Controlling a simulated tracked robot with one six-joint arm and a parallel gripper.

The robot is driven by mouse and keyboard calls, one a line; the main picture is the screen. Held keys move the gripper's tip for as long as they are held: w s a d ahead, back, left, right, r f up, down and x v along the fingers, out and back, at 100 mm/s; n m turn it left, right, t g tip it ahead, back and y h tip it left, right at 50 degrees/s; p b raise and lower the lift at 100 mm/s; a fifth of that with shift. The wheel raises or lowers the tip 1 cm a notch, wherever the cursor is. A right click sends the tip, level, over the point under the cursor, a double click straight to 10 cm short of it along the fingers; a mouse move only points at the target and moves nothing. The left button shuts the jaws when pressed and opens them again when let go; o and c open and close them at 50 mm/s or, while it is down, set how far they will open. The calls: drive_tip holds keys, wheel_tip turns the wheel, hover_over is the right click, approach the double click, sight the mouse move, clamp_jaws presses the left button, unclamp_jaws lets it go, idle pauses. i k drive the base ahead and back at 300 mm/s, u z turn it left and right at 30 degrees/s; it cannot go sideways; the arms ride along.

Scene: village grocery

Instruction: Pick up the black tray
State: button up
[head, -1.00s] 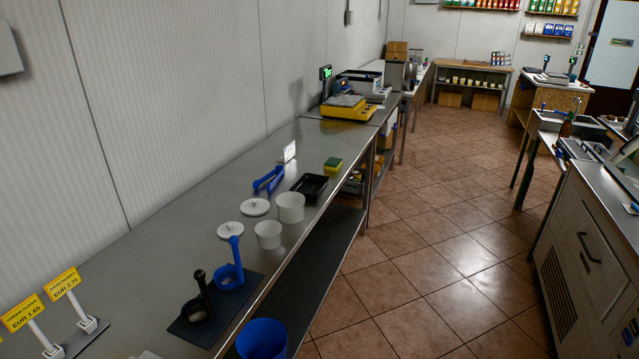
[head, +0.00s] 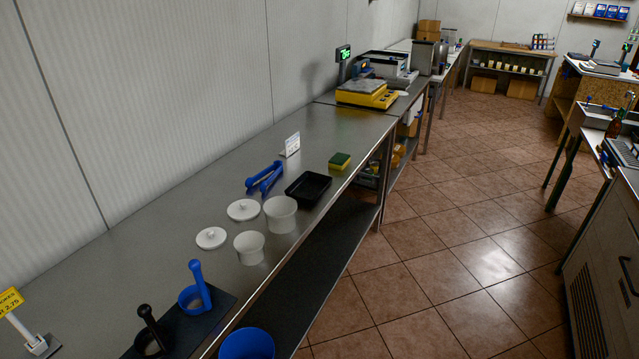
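The black tray (head: 309,186) is a small shallow rectangular tray. It lies on the steel counter (head: 226,163) in the head view, near the counter's front edge. Blue tongs (head: 265,177) lie to its left, and a white tub (head: 281,214) stands just in front of it on the near side. A yellow and green sponge (head: 340,161) lies a little beyond it. The tray looks empty. My gripper does not show in this view.
Another white tub (head: 249,247), two white lids (head: 243,209) and a small white sign (head: 292,145) are on the counter. A blue scoop (head: 195,292) and a black one stand on a dark mat nearby. A yellow scale (head: 367,94) stands farther back. The tiled aisle (head: 450,220) is clear.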

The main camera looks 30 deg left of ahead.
sight(309, 186)
drive_tip(key=i, duration=2.35)
drive_tip(key=u, duration=2.8)
